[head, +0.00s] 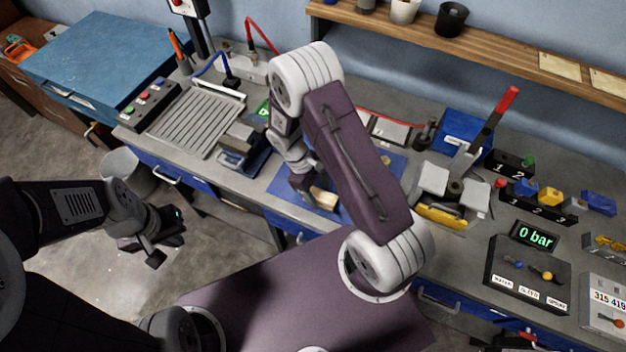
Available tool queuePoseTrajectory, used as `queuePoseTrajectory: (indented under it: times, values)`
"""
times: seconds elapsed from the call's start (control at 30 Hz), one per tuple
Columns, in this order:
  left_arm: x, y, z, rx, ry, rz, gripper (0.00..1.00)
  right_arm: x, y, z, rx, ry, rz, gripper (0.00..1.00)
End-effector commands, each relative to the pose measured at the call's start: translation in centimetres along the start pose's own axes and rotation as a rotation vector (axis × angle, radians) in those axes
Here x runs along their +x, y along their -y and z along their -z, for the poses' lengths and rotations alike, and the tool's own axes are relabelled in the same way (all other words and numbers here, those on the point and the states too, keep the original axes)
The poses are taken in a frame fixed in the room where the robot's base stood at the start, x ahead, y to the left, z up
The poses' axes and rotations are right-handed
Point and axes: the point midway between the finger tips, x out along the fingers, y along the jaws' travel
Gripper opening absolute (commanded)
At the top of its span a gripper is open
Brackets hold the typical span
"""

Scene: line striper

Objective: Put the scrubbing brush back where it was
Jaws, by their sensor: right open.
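A small pale wooden block, which looks like the scrubbing brush (323,198), lies on the blue mat (365,170) near the front edge of the bench. Its bristles cannot be made out. My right gripper (303,193) is open, pointing down just left of the block. My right arm hides part of the mat, and I cannot tell whether the fingers touch the block. My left gripper (154,243) hangs over the floor in front of the bench, away from the block, and its jaw opening is unclear.
A ribbed tray (197,120) and a button box (151,103) stand at the left of the bench. A red-handled lever press (465,165), numbered blocks (537,203) and a "0 bar" gauge box (527,270) stand at the right. A wooden shelf (480,45) runs above.

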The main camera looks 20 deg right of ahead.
Motion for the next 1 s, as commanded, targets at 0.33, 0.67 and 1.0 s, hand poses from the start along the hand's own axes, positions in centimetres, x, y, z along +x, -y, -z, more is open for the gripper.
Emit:
queuePoseTrajectory:
  times: [0.33,0.67,1.0]
  values:
    - [1.4,0.0,-0.2,0.000,0.000,0.000,0.00,-7.9,0.0,0.2,0.000,-0.005,-0.002,0.62]
    - [1.6,0.0,-0.2,0.000,0.000,0.000,0.00,-10.3,0.1,0.0,0.001,-0.003,0.001,0.62]
    - [1.6,0.0,-0.2,0.000,0.000,0.000,0.00,-11.9,3.4,-5.8,0.543,-0.376,0.095,0.62]
